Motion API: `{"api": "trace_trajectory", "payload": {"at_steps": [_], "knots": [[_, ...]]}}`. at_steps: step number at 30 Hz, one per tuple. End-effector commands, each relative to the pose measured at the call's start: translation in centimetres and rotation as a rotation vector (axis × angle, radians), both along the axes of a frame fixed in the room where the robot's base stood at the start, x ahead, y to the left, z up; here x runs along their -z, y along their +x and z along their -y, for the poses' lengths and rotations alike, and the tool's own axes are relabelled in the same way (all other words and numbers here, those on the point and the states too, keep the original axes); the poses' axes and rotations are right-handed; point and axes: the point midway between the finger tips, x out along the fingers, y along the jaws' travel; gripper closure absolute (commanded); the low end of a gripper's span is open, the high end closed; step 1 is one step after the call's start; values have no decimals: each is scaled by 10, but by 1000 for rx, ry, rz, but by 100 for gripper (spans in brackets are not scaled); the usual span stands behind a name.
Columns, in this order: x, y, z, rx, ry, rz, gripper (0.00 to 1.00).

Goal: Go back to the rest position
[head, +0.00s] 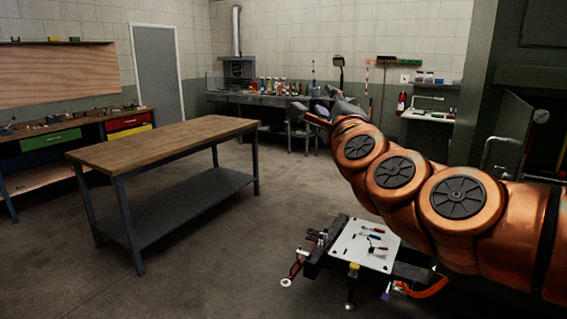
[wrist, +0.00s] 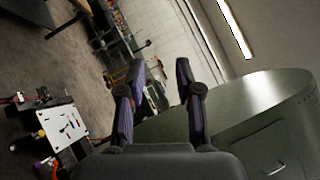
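My gripper (wrist: 160,68) is open in the wrist view, its two dark fingers apart with nothing between them. In the head view my orange arm reaches in from the right, and my gripper (head: 344,106) shows only in part at its far end, raised in the air. A green curved body with a handle (wrist: 285,125) lies to the right of and beyond the fingers in the wrist view. I see no contact between it and the fingers.
A small cart with a white top (head: 350,247) and several tools stands below my arm; it also shows in the wrist view (wrist: 55,125). A wooden-topped table (head: 160,143) stands at left. Workbenches line the walls. Floor between table and cart is clear.

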Motion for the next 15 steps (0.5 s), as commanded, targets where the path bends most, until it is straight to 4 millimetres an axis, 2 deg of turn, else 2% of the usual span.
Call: {"api": "trace_trajectory", "payload": {"at_steps": [3,6,10,15], "knots": [[27,-17,-34,-98,-234,-59,65],[58,-33,-55,-178,-431,-112,65],[108,-59,-73,-287,-684,-195,65],[183,-100,-73,-439,-994,-327,65]]}}
